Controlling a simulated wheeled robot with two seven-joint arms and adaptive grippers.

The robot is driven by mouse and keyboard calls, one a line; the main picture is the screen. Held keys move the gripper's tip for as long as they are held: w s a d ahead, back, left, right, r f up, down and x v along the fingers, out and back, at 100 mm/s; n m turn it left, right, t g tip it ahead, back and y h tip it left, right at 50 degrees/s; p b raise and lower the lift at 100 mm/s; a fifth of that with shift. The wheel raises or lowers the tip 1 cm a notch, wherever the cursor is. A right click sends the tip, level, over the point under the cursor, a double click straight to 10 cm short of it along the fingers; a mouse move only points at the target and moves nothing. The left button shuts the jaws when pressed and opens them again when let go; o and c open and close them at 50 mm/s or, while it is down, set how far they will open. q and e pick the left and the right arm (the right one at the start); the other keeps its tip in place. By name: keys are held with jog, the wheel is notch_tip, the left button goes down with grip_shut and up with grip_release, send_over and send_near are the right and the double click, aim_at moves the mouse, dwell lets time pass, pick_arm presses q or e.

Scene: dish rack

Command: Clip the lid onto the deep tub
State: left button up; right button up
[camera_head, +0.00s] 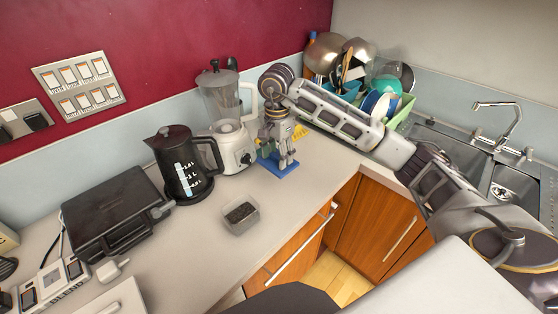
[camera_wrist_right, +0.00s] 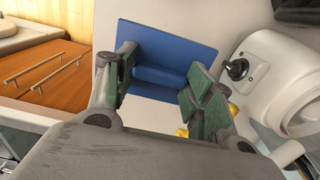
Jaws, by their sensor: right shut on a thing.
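The deep tub (camera_head: 241,216) is a small clear container with dark contents, standing open on the counter near its front edge. The lid (camera_head: 284,172) is a flat blue square; it also shows in the right wrist view (camera_wrist_right: 188,45). My right gripper (camera_head: 285,160) points down behind and to the right of the tub. In the right wrist view its fingers (camera_wrist_right: 160,76) are shut on the raised blue part of the lid. The lid is apart from the tub, at or just above the counter; I cannot tell if it touches. My left gripper is out of view.
A blender (camera_head: 230,125) and a black kettle (camera_head: 183,165) stand behind the tub. A black grill (camera_head: 115,212) is at the left. A yellow item (camera_head: 300,131) lies behind my gripper. The dish rack (camera_head: 402,112) and sink (camera_head: 440,142) are at the right. Counter around the tub is clear.

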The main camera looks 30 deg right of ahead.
aim_at(268, 161)
jog(key=shift+n, duration=0.4)
jog(key=a+r, duration=0.1)
jog(key=r, duration=0.1)
jog(key=w+r+p, duration=0.1)
jog(key=r, duration=0.1)
jog(key=a+r, duration=0.1)
jog(key=r, duration=0.1)
jog(key=shift+w+a+p, duration=0.15)
jog(key=shift+a+p, duration=0.15)
jog(key=shift+p, duration=0.1)
jog(key=s+a+f+n+p, duration=0.1)
jog(key=s+a+f+n, duration=0.2)
jog(key=a+n, duration=0.3)
jog(key=s+a+f+n+p, duration=0.1)
jog(key=s+a+f+n, duration=0.2)
jog(key=a+n, duration=0.3)
jog(key=shift+s+a+n, duration=0.2)
jog(key=shift+s+n, duration=0.65)
jog(key=shift+n, duration=1.45)
